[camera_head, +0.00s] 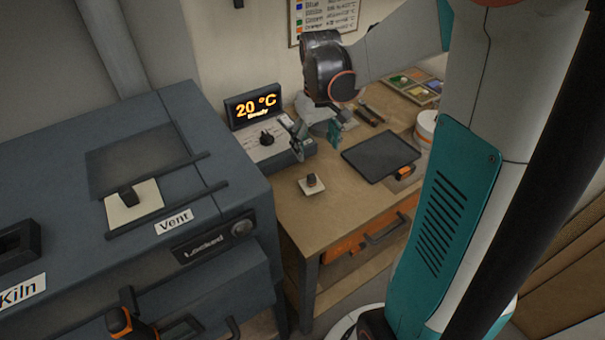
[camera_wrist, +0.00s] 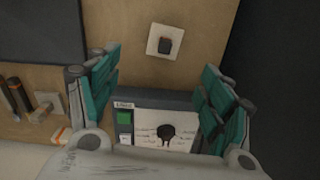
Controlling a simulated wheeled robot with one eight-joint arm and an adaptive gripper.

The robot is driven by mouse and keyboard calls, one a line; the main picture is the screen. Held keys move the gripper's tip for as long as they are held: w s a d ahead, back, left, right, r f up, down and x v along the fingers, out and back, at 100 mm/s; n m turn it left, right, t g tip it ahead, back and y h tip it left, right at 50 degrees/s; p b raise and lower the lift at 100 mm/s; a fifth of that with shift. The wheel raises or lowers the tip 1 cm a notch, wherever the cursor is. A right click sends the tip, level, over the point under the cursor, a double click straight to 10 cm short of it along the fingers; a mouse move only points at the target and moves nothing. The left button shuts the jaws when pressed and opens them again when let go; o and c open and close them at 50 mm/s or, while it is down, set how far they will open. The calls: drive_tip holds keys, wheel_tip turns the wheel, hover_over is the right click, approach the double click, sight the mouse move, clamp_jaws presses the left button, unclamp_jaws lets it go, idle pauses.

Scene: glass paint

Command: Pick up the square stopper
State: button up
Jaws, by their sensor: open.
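The square stopper (camera_head: 311,184), a small pale square plate with a dark knob, lies flat on the wooden table near its left end. It also shows in the wrist view (camera_wrist: 152,48), at the top centre, with its dark knob facing the camera. My gripper (camera_head: 317,138) is open and empty, above the table and farther back than the stopper. In the wrist view its teal fingers (camera_wrist: 160,75) are spread wide, and the stopper lies beyond their tips, touching neither.
A controller box (camera_head: 272,146) with a dial and a "20 °C Ready" display (camera_head: 254,106) stands close behind the stopper. The blue-grey kiln (camera_head: 60,215) rises left of the table, with another pale knobbed plate (camera_head: 147,204) on top. A dark mat (camera_head: 381,156) lies right.

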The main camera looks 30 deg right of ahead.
sight(312, 176)
wheel_tip(312, 176, down, 8)
drive_tip(key=shift+f+b, duration=0.15)
drive_tip(key=shift+b, duration=1.05)
drive_tip(key=shift+w+a+f+b, duration=0.15)
drive_tip(key=shift+f+b, duration=0.45)
drive_tip(key=shift+f, duration=0.75)
drive_tip(key=shift+s+a+f+b, duration=0.1)
drive_tip(key=shift+a+f+b, duration=0.3)
drive_tip(key=shift+f, duration=0.95)
drive_tip(key=shift+d+r, duration=0.1)
drive_tip(key=c, duration=1.2)
